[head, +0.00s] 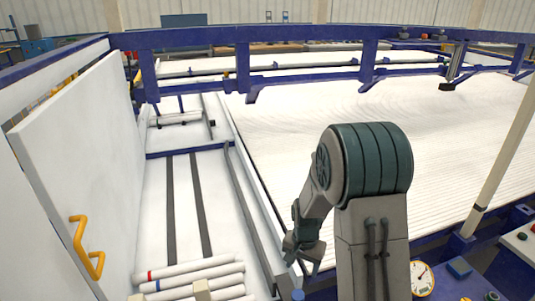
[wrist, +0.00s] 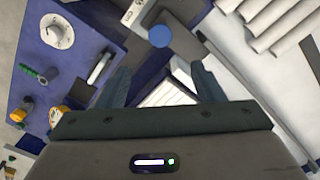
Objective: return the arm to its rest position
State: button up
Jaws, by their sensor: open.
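My gripper (head: 303,252) hangs low beside the blue front frame of the machine in the head view, with the upper arm rising in front of it. In the wrist view my gripper (wrist: 165,88) shows two fingers spread apart with nothing held between them. Several white pipes (head: 192,276) lie stacked in the white bay at lower left of the head view, one with a red band and one with a blue band. The pipes also show in the wrist view (wrist: 270,22) at the upper right, apart from the fingers.
A blue panel (wrist: 62,62) with knobs and a dial lies left of the fingers. A blue rail (head: 300,35) crosses the back. A white door (head: 75,150) with a yellow handle (head: 85,248) stands at left. A wide white pipe bed (head: 350,115) fills the right.

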jog(key=s+r+n+t+p, duration=0.1)
jog(key=s+r+n+p, duration=0.1)
jog(key=s+r, duration=0.7)
jog(key=s+r+n+t+p, duration=0.1)
jog(key=s+r+n, duration=0.3)
jog(key=s+r, duration=0.6)
notch_tip(320, 180, up, 6)
jog(key=shift+d+f+t+p, duration=0.25)
jog(key=shift+d+t+p, duration=0.15)
jog(key=shift+p, duration=0.15)
jog(key=shift+s, duration=0.1)
